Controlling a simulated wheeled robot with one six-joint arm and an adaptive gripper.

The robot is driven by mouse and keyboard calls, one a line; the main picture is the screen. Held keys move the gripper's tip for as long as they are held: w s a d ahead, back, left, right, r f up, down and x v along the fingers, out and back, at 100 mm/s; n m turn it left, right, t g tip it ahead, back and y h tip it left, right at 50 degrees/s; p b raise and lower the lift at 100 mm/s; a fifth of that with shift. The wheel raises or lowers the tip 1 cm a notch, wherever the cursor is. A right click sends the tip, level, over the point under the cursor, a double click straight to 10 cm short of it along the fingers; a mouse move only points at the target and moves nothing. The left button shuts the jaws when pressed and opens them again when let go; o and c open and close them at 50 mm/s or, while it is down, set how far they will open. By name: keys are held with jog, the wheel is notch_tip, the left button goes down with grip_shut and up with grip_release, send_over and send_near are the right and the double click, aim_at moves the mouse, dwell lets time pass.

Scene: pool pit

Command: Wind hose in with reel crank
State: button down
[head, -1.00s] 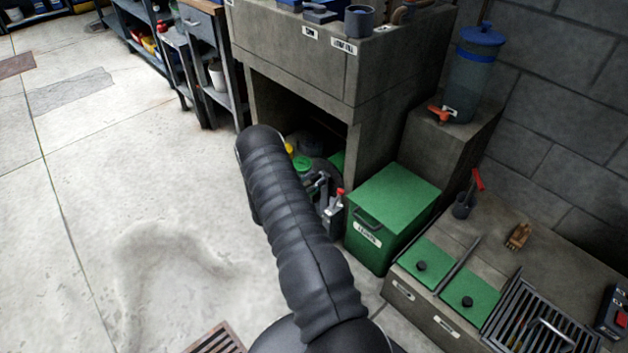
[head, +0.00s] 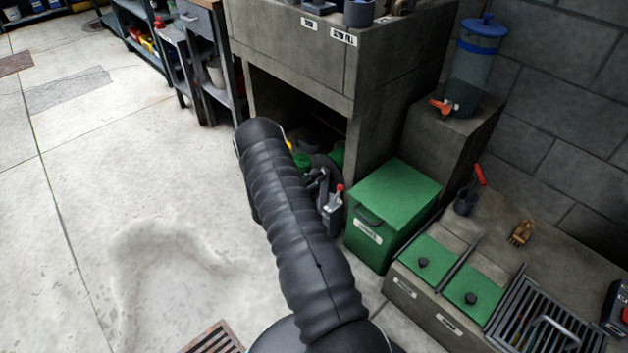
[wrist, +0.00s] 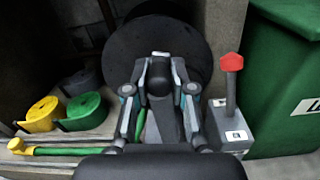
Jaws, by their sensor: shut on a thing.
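The hose reel is a large dark disc (wrist: 160,50) in the wrist view, standing in the recess under the concrete bench. My gripper (wrist: 159,80) is in front of the disc, its two fingers closed around a dark knob, which looks like the reel's crank handle. A short stretch of green hose (wrist: 139,124) shows beside the left finger. A yellow end piece with a green tube (wrist: 45,150) lies at the lower left. In the head view my gripper (head: 320,184) is partly hidden behind my arm, which also covers most of the reel.
A grey box with a red-topped lever (wrist: 231,95) stands close right of my gripper. Beyond it is a green bin (wrist: 290,80). Yellow (wrist: 40,113) and green (wrist: 82,110) rolls lie at left. The concrete floor (head: 110,200) left of my arm is clear.

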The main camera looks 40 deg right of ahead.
notch_tip(320, 180, down, 8)
jog(key=m+b, duration=0.9)
jog(key=m, duration=1.8)
jog(key=shift+s+f+m, duration=0.15)
jog(key=shift+s+m, duration=0.15)
jog(key=shift+s, duration=0.15)
jog(key=c, duration=1)
grip_release()
jog(key=shift+o, duration=0.2)
